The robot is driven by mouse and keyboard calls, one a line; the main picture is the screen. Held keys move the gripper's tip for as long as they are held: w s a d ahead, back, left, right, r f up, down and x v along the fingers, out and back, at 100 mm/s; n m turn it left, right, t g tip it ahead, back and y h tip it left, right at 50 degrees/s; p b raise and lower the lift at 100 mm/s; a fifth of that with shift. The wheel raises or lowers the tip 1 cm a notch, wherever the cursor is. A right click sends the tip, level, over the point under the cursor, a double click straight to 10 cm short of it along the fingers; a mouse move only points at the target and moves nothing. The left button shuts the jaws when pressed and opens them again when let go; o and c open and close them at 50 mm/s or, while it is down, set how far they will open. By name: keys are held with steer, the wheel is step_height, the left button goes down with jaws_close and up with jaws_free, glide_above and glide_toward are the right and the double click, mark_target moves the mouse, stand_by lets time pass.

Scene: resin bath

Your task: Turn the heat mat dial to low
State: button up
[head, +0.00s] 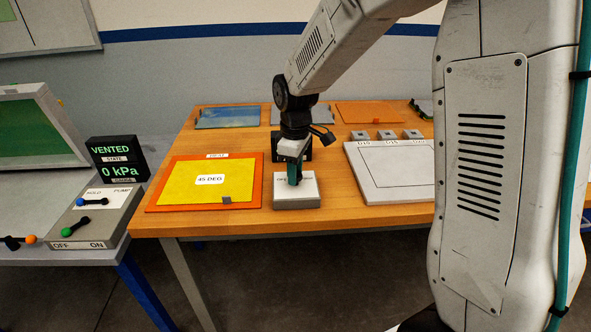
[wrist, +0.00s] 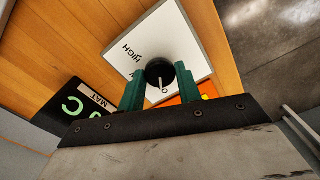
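The heat mat's control box (head: 310,192) is a small light box near the table's front edge. In the wrist view its white top (wrist: 187,32) carries the word HIGH and another label partly hidden. The black dial (wrist: 160,72) has a white pointer, which points toward the lower part of that view, away from HIGH. My gripper (wrist: 161,82) is down over the box, with one green finger on each side of the dial. Whether the fingers press on it is unclear. In the head view my gripper (head: 294,172) hides the dial.
A black display (wrist: 80,108) labelled MAT stands behind the box. Left is an orange mat (head: 153,198) with a yellow 45 DEG sheet. Right is a pale board (head: 385,190) with several small blocks behind it. A pump switch box (head: 80,222) sits on the left bench.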

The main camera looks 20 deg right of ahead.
steer(key=shift+m, duration=0.3)
steer(key=m, duration=1.1)
steer(key=shift+m, duration=0.3)
stand_by(0.3)
steer(key=o, duration=1)
steer(key=shift+r, duration=0.1)
step_height(320, 180, up, 8)
steer(key=shift+f, duration=0.15)
